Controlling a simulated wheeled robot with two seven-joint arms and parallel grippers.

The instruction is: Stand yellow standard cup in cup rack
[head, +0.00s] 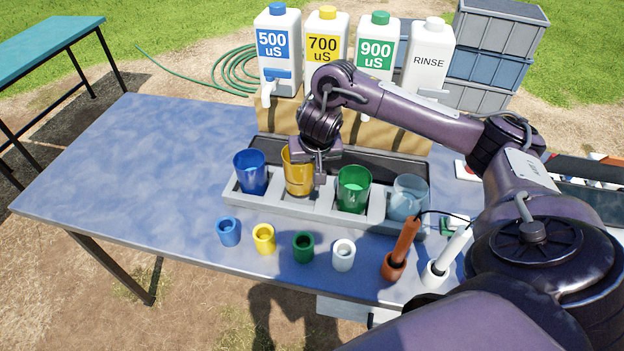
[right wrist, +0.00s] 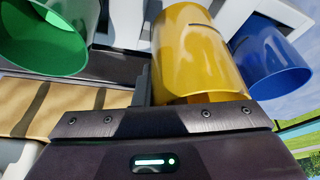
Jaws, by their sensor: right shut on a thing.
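The yellow cup (head: 298,174) is upright at the second place from the left in the light grey cup rack (head: 321,212). My right gripper (head: 319,175) is shut on the cup's right side and partly covers it. In the right wrist view the yellow cup (right wrist: 196,62) lies right at the gripper's front edge (right wrist: 160,118). I cannot tell whether the cup's base rests on the rack floor. My left gripper is not in view.
A blue cup (head: 251,173), a green cup (head: 353,190) and a clear cup (head: 409,198) stand in the rack. Several small coloured holders (head: 264,239) and two probes line the front. Labelled bottles (head: 327,45) stand behind. The table's left side is clear.

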